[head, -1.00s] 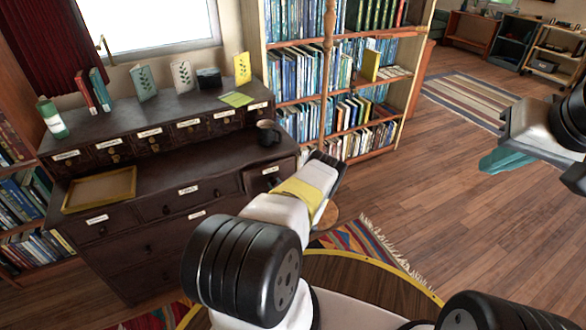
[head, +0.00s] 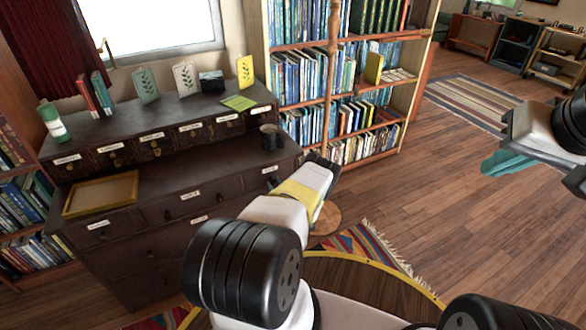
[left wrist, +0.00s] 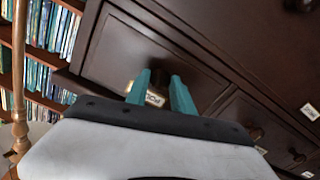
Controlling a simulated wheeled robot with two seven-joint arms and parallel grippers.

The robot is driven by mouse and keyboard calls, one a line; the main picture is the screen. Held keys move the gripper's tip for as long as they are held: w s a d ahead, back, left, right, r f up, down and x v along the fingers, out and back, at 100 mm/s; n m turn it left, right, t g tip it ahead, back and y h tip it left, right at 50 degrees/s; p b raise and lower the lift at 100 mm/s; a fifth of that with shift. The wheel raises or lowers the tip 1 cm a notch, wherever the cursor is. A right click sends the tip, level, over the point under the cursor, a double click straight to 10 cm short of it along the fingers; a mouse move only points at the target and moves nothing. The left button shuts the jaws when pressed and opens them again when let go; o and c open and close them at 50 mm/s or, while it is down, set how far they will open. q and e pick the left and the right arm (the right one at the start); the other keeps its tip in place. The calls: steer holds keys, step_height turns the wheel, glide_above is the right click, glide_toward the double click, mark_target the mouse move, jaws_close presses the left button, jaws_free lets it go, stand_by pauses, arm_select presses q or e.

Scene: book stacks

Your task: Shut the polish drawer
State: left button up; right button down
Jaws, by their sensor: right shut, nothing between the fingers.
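The dark wooden dresser (head: 225,172) stands at the left in the head view. Its right-hand drawer has a small label (head: 270,169) and is partly hidden by my left arm. In the left wrist view a dark drawer front (left wrist: 112,50) fills the middle, with a partly covered label (left wrist: 155,98) that seems to start "POL". I cannot tell how far this drawer stands out. My left gripper (left wrist: 160,82) is open and empty in front of it, its teal fingers apart; in the head view its fingers are hidden. My right gripper (head: 508,163) is shut and empty at the far right.
A mug (head: 268,137) stands on the dresser's lower top, with a wooden tray (head: 100,194) at its left. A bookcase (head: 335,90) stands just right of the dresser. A round table (head: 375,282) is close in front. Open floor (head: 440,200) lies to the right.

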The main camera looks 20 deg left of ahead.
arm_select(q)
steer(key=o, duration=0.4)
steer(key=shift+a, duration=0.1)
steer(key=v, duration=0.7)
steer(key=shift+s+d, duration=0.15)
steer(key=shift+d, duration=0.2)
steer(key=shift+r, duration=0.1)
